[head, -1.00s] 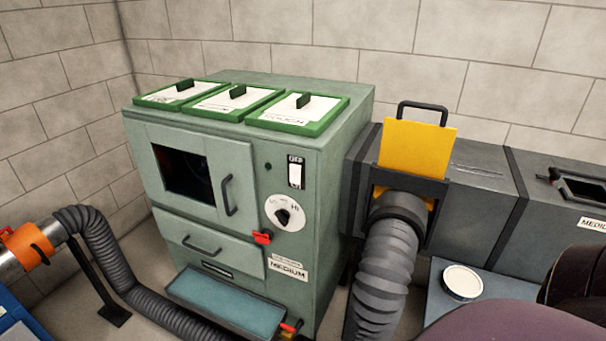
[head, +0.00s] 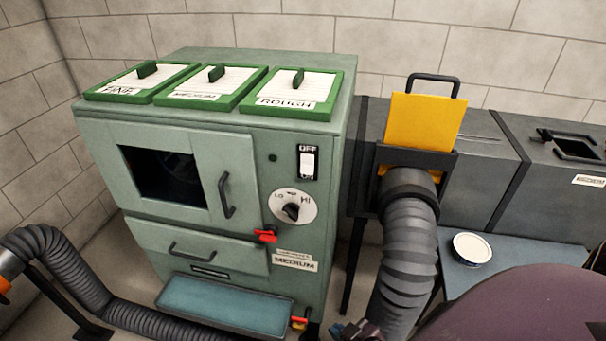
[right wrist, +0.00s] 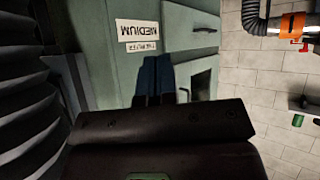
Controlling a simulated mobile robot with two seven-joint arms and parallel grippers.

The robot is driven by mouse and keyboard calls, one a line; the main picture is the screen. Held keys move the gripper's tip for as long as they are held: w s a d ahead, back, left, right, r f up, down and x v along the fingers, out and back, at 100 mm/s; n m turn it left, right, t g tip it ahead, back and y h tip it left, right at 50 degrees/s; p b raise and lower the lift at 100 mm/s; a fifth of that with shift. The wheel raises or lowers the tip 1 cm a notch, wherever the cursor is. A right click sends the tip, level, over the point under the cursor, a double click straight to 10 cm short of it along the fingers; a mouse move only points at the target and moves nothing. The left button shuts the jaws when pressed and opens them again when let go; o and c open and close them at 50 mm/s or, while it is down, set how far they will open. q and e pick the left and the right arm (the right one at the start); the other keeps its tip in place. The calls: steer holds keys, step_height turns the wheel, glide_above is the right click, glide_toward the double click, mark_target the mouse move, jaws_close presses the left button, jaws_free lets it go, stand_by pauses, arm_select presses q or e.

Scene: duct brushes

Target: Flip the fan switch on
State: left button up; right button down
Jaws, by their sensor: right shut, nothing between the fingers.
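The fan switch (head: 309,163) is a white rocker in a black plate marked OFF at the top, on the upper right of the green cabinet's front (head: 240,160). I cannot tell clearly which way the rocker is tipped. My right gripper (head: 345,329) shows at the bottom edge of the head view, low and to the right of the cabinet, well below the switch and apart from it. In the right wrist view its blue fingers (right wrist: 154,78) are together and empty, near the MEDIUM label (right wrist: 137,33). My left gripper is not in view.
A LO-HI dial (head: 292,207) sits just below the switch, with a red latch (head: 265,235) lower left. A grey hose (head: 408,250) and a duct with a yellow gate (head: 424,120) stand close on the right. The front of the switch is clear.

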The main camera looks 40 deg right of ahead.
steer(key=w+a+r+m+t+y, duration=0.1)
steer(key=w+a+r+m+t, duration=0.35)
steer(key=r, duration=0.45)
steer(key=w+a+r+m+t, duration=0.3)
steer(key=w+r+m+t, duration=0.25)
steer(key=r, duration=0.35)
arm_select(q)
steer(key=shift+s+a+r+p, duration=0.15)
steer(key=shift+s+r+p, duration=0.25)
steer(key=shift+p, duration=0.45)
arm_select(e)
step_height(320, 180, up, 11)
steer(key=d+n+g+h, duration=0.2)
steer(key=n+g+h, duration=0.8)
steer(key=n, duration=2.4)
steer(key=h, duration=0.3)
steer(key=shift+w+r+n+g+h, duration=0.15)
steer(key=shift+w+n+g+h, duration=0.15)
steer(key=shift+n+h, duration=0.1)
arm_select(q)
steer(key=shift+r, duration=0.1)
arm_select(e)
steer(key=shift+d, duration=0.1)
